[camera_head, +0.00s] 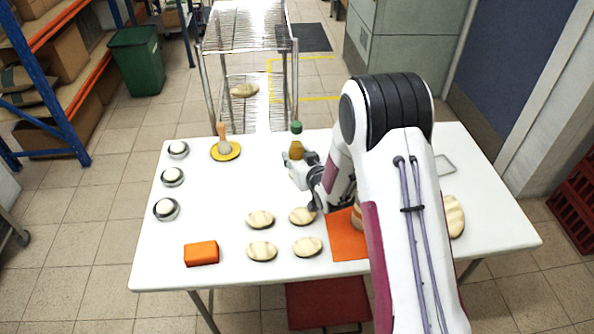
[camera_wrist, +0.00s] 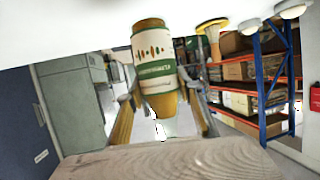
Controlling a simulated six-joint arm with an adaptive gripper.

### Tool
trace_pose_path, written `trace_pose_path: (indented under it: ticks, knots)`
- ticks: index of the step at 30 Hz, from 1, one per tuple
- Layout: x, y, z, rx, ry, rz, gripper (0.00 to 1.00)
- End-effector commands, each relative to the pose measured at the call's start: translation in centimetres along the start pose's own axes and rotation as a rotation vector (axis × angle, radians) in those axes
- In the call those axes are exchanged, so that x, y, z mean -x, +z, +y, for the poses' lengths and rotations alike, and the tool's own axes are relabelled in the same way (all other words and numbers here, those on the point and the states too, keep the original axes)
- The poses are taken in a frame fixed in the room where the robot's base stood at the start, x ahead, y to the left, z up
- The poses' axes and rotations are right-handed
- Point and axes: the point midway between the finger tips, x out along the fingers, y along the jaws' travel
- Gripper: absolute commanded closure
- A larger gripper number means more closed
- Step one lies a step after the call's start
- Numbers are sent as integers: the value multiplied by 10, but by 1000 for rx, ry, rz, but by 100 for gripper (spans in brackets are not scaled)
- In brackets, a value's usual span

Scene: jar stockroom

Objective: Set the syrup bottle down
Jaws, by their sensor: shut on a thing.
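The syrup bottle (camera_head: 297,148) is amber with a green cap and stands upright over the white table, just left of my arm. I cannot tell whether the base touches the table.
An orange mat (camera_head: 344,245) is partly behind my arm. A wire rack (camera_head: 225,45) stands behind.

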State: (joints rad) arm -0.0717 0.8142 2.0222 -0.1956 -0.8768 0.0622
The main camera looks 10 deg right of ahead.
Motion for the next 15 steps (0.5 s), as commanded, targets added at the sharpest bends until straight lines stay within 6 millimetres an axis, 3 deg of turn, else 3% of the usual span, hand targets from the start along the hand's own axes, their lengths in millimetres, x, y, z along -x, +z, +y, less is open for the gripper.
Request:
trace_pose_path:
  ticks: [6,15]
  knots:
    - [-7,14,0,1,0,4,100]
    - [-8,16,0,1,0,6,100]
